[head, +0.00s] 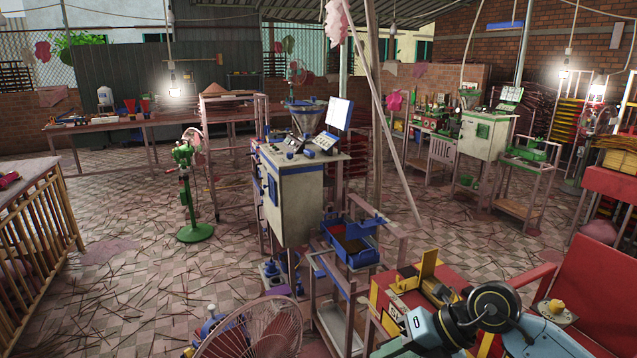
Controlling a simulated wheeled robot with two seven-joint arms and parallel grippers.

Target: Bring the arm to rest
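A light-blue and black jointed part (495,306) shows at the lower right edge of the head view. It looks like a section of my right arm, but I cannot be sure. It lies in front of a yellow and red machine (428,270) and a red bench (592,290). No gripper fingers can be made out on it. My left arm and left gripper do not show. I see nothing held.
A grey control cabinet (297,200) with a hopper and screen stands in the middle. A fan (255,330) is at the bottom. A green press (190,190) stands left of the cabinet. A slatted wooden rack (38,240) is at the left. Sticks litter the tiled floor (130,270).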

